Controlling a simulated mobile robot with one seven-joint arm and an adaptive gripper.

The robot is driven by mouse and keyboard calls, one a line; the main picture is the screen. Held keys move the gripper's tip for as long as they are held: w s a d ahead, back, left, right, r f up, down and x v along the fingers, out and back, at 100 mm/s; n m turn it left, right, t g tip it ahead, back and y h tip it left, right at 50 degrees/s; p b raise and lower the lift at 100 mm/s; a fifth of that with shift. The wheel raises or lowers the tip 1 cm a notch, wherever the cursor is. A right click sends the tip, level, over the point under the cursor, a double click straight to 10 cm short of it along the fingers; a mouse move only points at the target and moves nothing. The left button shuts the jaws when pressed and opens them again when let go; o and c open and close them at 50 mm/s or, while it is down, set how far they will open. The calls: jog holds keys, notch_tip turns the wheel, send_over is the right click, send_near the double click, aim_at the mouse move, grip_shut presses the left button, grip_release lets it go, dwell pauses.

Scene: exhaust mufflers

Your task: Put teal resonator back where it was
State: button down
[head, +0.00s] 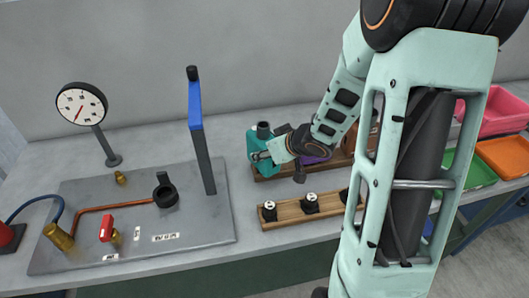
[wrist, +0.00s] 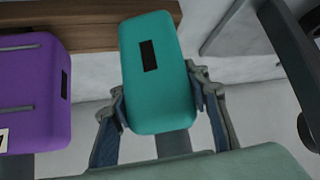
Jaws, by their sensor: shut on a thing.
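The teal resonator (head: 259,150) is a rounded block with a dark round neck on top, at the left end of the back wooden rack (head: 268,177). My gripper (wrist: 160,100) is shut on the resonator, one finger on each side, as the wrist view shows the teal body (wrist: 160,60) with a black slot. Its far end overlaps the wooden rail (wrist: 90,38) in that view; I cannot tell whether it rests on the rack. A purple resonator (wrist: 36,90) lies left of it in the wrist view, apart from it; my arm partly hides it in the head view (head: 312,159).
A front wooden rack (head: 283,222) holds black-and-white fittings. Pink (head: 500,112), green (head: 478,170) and orange (head: 506,155) trays stand at right.

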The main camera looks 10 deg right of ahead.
jog(key=c, duration=1.1)
grip_release()
jog(key=shift+r, duration=0.1)
jog(key=shift+s+d+r, duration=0.15)
jog(key=shift+s+r, duration=0.05)
jog(key=shift+r, duration=0.05)
jog(key=p+v, duration=0.5)
jog(key=v, duration=0.6)
jog(key=shift+p, duration=0.35)
jog(key=shift+s+d, duration=0.1)
jog(key=shift+s, duration=0.05)
